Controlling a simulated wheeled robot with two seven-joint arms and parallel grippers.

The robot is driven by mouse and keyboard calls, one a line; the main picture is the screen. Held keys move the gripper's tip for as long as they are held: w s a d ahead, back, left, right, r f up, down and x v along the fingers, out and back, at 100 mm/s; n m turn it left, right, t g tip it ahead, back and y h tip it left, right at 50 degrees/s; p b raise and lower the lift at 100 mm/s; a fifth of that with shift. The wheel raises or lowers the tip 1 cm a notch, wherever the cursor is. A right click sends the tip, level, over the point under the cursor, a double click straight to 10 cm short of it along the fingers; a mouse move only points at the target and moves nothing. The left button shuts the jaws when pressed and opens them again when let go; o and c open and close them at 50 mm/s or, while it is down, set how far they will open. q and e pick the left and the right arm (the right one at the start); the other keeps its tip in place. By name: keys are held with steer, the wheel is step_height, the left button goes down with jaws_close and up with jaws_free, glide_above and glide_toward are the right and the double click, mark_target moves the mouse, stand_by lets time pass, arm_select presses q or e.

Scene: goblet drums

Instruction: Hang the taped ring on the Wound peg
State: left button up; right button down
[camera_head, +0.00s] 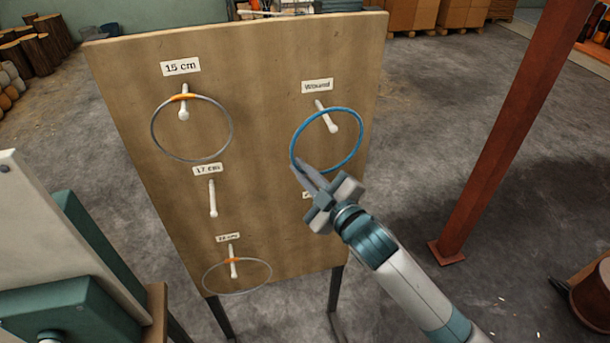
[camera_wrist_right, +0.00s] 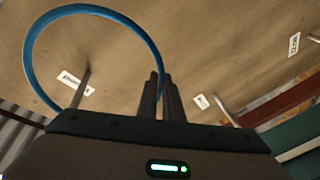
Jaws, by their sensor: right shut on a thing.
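A blue ring (camera_head: 361,146), likely the taped ring, is held at its lower left rim by my right gripper (camera_head: 300,168), which is shut on it. The ring is in front of the upright board at the Wound peg (camera_head: 320,107), a white peg under the "Wound" label (camera_head: 317,86). In the head view the peg's tip shows inside the ring and its base above the ring's upper edge. In the right wrist view the ring (camera_wrist_right: 31,57) also frames the peg (camera_wrist_right: 83,85). I cannot tell whether the peg passes through it. My left gripper is not in view.
On the board (camera_head: 260,130), a grey ring (camera_head: 231,127) hangs on the 15 cm peg and another (camera_head: 237,291) on the lower left peg. The 17 cm peg (camera_head: 212,198) is bare. My right gripper partly hides a lower right label. A red post (camera_head: 500,140) stands right.

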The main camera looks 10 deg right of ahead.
steer(key=shift+w+f, duration=0.3)
steer(key=shift+w, duration=0.2)
steer(key=shift+w+f, duration=0.25)
steer(key=shift+w, duration=0.25)
steer(key=c, duration=1.8)
jaws_free()
steer(key=shift+c, duration=0.2)
steer(key=shift+s+f+b, duration=0.1)
steer(key=shift+b, duration=0.2)
